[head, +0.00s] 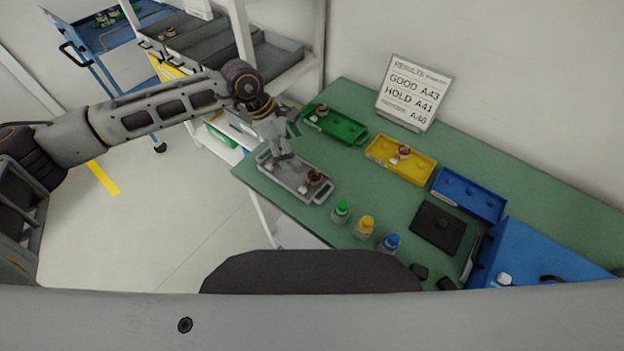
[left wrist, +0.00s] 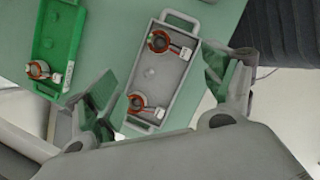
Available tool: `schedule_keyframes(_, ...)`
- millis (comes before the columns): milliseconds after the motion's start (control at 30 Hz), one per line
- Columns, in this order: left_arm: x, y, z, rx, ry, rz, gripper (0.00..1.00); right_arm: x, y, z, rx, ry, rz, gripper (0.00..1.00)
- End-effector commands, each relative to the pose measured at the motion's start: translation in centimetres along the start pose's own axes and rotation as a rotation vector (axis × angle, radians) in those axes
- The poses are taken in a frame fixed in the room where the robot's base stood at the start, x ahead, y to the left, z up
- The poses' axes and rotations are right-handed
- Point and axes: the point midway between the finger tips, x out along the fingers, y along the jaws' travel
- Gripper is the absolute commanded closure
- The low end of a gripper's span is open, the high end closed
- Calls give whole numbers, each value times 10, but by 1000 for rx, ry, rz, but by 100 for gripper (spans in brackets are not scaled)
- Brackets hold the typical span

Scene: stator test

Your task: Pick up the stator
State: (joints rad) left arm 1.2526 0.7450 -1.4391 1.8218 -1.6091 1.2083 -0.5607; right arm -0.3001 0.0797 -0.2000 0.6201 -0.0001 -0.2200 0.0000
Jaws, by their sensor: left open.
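A grey tray (head: 325,189) lies on the green bench near its left end. A copper-ringed stator (head: 314,177) sits toward its right end. In the left wrist view the grey tray (left wrist: 183,69) holds two stators, one at the upper end (left wrist: 160,42) and one at the lower end (left wrist: 137,102), each with a white connector. My left gripper (head: 287,158) is over the tray's left end and hides the stator there in the head view. In the left wrist view its fingers (left wrist: 165,95) are spread apart, with the tray between them and nothing held. My right gripper is not in view.
A green tray (head: 348,129) and a yellow tray (head: 416,171) each hold a stator. A blue tray (head: 470,197) looks empty. Bottles with green (head: 341,207), yellow (head: 366,223) and blue (head: 391,240) caps stand at the front. A results sign (head: 413,93) stands at the back.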

Motion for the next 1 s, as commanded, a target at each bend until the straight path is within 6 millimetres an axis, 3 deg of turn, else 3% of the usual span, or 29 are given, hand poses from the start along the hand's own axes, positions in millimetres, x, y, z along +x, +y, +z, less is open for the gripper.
schedule_keyframes(533,7,0,0,8,0,-1,17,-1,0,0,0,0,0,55)
schedule_keyframes(1000,64,-1,1,7,1,-1,17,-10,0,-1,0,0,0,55)
